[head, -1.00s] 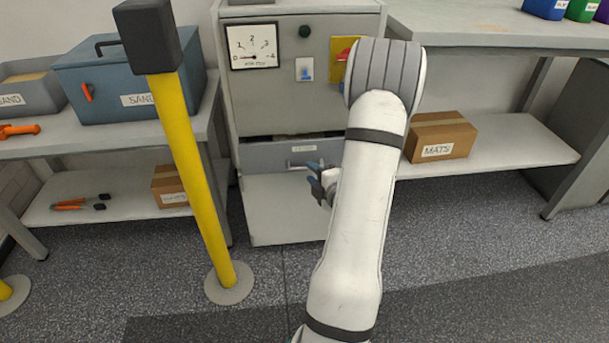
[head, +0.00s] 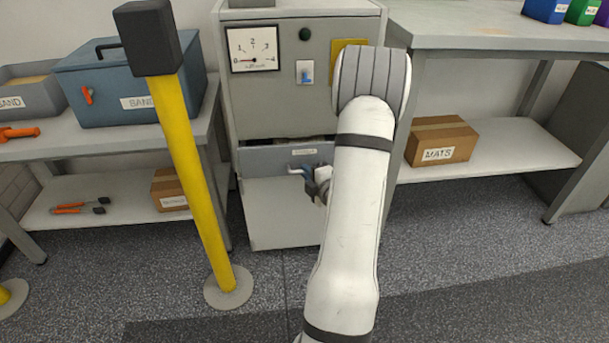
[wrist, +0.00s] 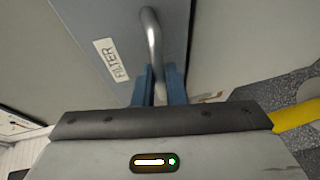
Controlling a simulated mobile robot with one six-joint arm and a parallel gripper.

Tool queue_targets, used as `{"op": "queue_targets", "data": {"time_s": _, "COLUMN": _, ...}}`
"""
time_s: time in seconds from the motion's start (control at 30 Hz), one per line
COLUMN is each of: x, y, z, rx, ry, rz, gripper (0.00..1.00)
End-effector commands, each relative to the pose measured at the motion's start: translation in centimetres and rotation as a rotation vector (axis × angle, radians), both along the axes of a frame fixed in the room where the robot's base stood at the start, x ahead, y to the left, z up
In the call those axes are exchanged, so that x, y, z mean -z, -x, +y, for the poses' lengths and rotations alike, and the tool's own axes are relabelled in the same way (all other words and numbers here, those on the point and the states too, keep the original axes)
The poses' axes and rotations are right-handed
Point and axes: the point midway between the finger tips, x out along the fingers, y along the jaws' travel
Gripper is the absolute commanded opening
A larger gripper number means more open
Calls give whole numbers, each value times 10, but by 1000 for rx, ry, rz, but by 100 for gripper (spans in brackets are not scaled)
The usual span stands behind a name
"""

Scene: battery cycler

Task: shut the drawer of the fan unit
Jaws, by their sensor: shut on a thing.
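The fan unit (head: 275,95) is a grey cabinet in the middle of the head view. Its drawer (head: 262,160) has a grey front and stands out a little, with a dark gap above it. The wrist view shows the drawer front (wrist: 95,25) close up with a FILTER label. My gripper (head: 309,172) is at the drawer's handle (head: 295,171). In the wrist view its blue fingers (wrist: 158,85) are shut on the metal handle (wrist: 150,35). My arm hides the drawer's right end.
A yellow post (head: 188,160) with a black top stands in front, left of the unit. Benches flank the unit; the right one holds a MATS box (head: 440,141) on its lower shelf. The floor (head: 270,290) before the unit is open.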

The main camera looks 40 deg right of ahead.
Motion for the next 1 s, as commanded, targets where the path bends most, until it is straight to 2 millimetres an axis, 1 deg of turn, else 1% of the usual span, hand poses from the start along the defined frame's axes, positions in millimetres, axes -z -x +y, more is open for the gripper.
{"op": "queue_targets", "data": {"time_s": 0.4, "x": 0, "y": -1, "z": -1, "rx": 1, "ry": 1, "rz": -1, "gripper": 0}}
{"op": "queue_targets", "data": {"time_s": 0.47, "x": 1, "y": -5, "z": -4, "rx": 0, "ry": 1, "rz": -2, "gripper": 0}}
{"op": "queue_targets", "data": {"time_s": 0.6, "x": 2, "y": -26, "z": -17, "rx": -1, "ry": 3, "rz": -3, "gripper": 0}}
{"op": "queue_targets", "data": {"time_s": 0.7, "x": 1, "y": -36, "z": -23, "rx": 0, "ry": 2, "rz": -2, "gripper": 0}}
{"op": "queue_targets", "data": {"time_s": 0.8, "x": 0, "y": -39, "z": -25, "rx": 2, "ry": 0, "rz": -1, "gripper": 0}}
{"op": "queue_targets", "data": {"time_s": 1.0, "x": -1, "y": -40, "z": -26, "rx": 3, "ry": 2, "rz": -2, "gripper": 0}}
